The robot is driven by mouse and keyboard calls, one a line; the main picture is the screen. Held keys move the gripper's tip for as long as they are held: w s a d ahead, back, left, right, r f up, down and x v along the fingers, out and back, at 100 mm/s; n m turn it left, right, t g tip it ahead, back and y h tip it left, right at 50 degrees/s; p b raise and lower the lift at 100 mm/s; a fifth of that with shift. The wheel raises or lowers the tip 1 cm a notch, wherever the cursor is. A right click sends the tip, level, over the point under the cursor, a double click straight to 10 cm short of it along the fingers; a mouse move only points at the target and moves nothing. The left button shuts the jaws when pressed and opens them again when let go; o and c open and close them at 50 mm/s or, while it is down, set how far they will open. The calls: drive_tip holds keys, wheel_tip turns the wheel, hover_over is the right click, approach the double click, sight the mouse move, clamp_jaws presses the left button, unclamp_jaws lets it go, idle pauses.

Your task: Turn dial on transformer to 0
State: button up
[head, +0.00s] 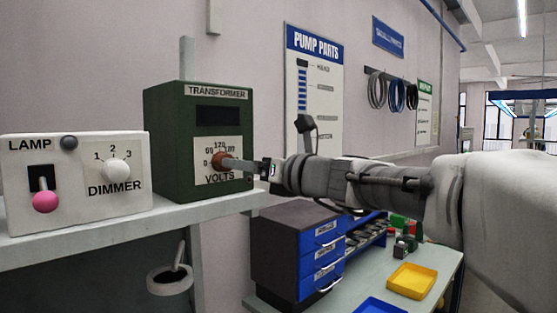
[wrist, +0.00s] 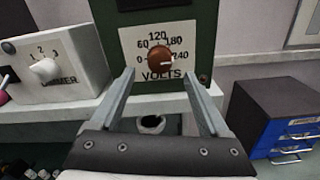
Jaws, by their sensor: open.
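The green transformer (head: 165,150) stands on a shelf, with a dark window above a white VOLTS panel. Its round brown dial (head: 219,161) shows clearly in the wrist view (wrist: 159,58), with a pale mark on its right side, towards 240. The 0 lies left of the dial. My gripper (head: 236,164) reaches in from the right at dial height. In the wrist view my gripper (wrist: 160,74) is open and empty, its fingertips to the lower left and lower right of the dial. I cannot tell whether the tips reach around the dial.
A white lamp box (head: 105,200) with a pink-knobbed lever and a dimmer knob stands left of the transformer on the grey shelf (head: 100,237). A drawer cabinet (head: 285,245) stands lower right. A yellow tray (head: 411,280) lies on the lower bench.

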drive_tip(key=x, duration=0.6)
drive_tip(key=shift+a+p, duration=0.2)
drive_tip(key=shift+p, duration=0.25)
drive_tip(key=shift+w, duration=0.15)
clamp_jaws()
